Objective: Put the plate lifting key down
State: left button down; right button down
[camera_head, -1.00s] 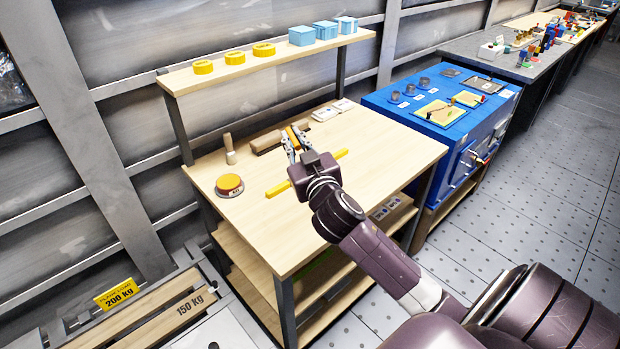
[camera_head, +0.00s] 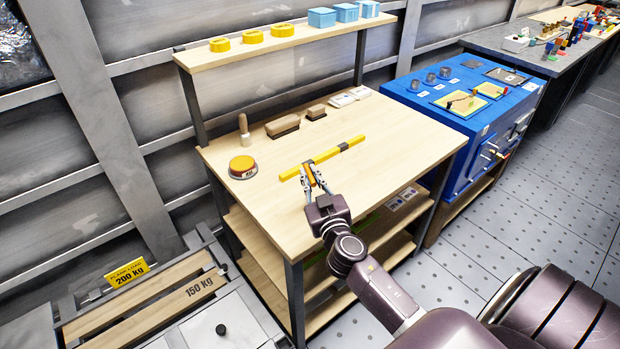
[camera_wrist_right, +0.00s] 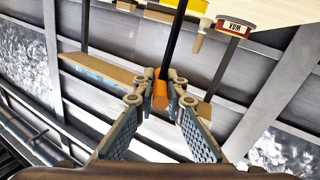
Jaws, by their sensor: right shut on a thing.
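My right gripper (camera_head: 314,178) is over the front part of the wooden bench (camera_head: 375,118), pointing away from me. It is shut on the plate lifting key, whose orange part (camera_wrist_right: 160,96) sits between the fingertips in the right wrist view. A thin black shaft (camera_wrist_right: 173,45) runs up from it in that view. In the head view the key is small and mostly hidden by the fingers and the yellow bar behind. I cannot tell whether the key touches the bench. My left gripper is not in view.
A yellow bar (camera_head: 345,147) lies on the bench just beyond the gripper. An orange-topped round tin (camera_head: 242,167), a wooden-handled tool (camera_head: 244,132) and two brown blocks (camera_head: 283,126) lie farther back. The bench's right side is clear. A blue cabinet (camera_head: 455,110) stands to the right.

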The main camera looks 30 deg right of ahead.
jog(key=shift+f, duration=0.1)
jog(key=c, duration=2)
grip_release()
